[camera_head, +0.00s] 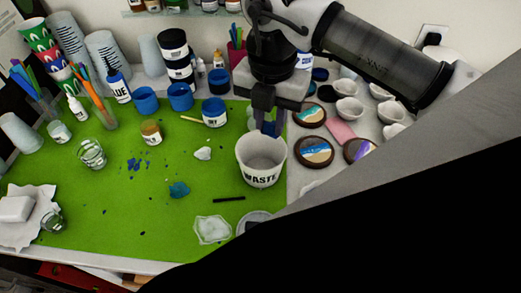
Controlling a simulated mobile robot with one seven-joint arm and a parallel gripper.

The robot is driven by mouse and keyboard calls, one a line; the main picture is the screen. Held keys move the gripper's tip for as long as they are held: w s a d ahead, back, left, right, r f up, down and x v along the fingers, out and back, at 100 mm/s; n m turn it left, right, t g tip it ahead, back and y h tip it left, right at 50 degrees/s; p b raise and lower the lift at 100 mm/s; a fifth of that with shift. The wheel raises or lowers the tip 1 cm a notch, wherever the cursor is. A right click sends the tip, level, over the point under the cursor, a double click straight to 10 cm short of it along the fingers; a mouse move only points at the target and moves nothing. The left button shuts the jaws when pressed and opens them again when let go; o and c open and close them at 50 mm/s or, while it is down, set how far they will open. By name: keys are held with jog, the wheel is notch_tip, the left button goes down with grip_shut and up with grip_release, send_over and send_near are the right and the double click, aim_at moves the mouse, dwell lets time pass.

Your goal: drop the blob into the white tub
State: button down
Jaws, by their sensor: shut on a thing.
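The white tub (262,174), marked WASTE, stands upright on the right side of the green mat, its open top toward me. My gripper (268,126) points down at the tub's back rim in the picture; I cannot tell its height above it. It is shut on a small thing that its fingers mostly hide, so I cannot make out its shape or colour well. A blue blob (179,189) lies on the mat left of the tub. A whitish lump (203,153) and a clear, pale blob (212,229) also lie there.
Blue-lidded jars (214,112) and cups stand along the back of the green mat (120,205). A black stick (229,199) lies before the tub. Round painted coasters (316,152) and small white bowls (348,109) are to the right. A dark shape covers the lower right.

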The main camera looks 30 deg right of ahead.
jog(key=c, duration=1.1)
grip_release()
jog(key=shift+r, duration=0.1)
notch_tip(320, 180, up, 14)
jog(key=p, duration=0.7)
jog(key=shift+s+f, duration=0.1)
jog(key=shift+f, duration=0.15)
